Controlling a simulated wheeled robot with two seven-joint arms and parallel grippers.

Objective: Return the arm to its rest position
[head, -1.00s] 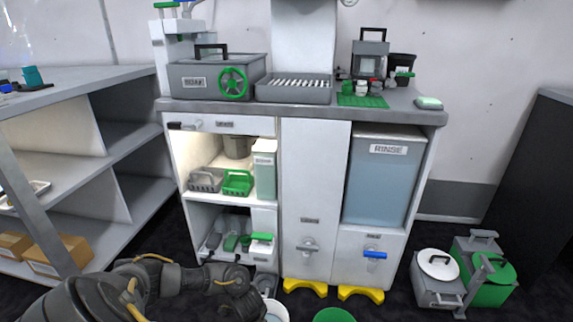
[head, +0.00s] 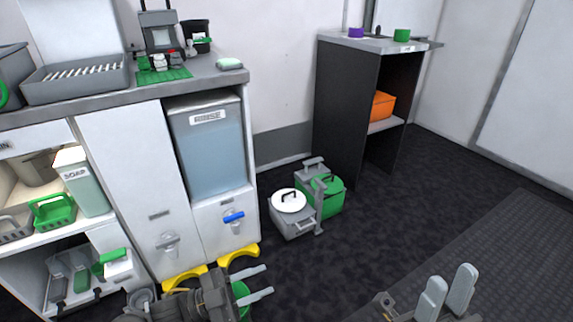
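My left gripper (head: 270,279) is low in the head view, in front of the white cabinet's base. Its two grey fingers point right, apart with nothing between them. A green round thing (head: 241,298) shows partly behind it near the floor. My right gripper (head: 452,273) is at the bottom right over the dark floor. Its two pale fingers point up and stand apart, empty. My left arm runs in along the bottom edge; most of my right arm is out of view.
The white cabinet (head: 135,180) with the RINSE tank (head: 208,150) and yellow feet (head: 238,256) stands at left. A grey bin (head: 291,222) and a green bin (head: 331,197) stand on the floor beside it. A dark shelf unit (head: 340,120) stands behind. The right floor is clear.

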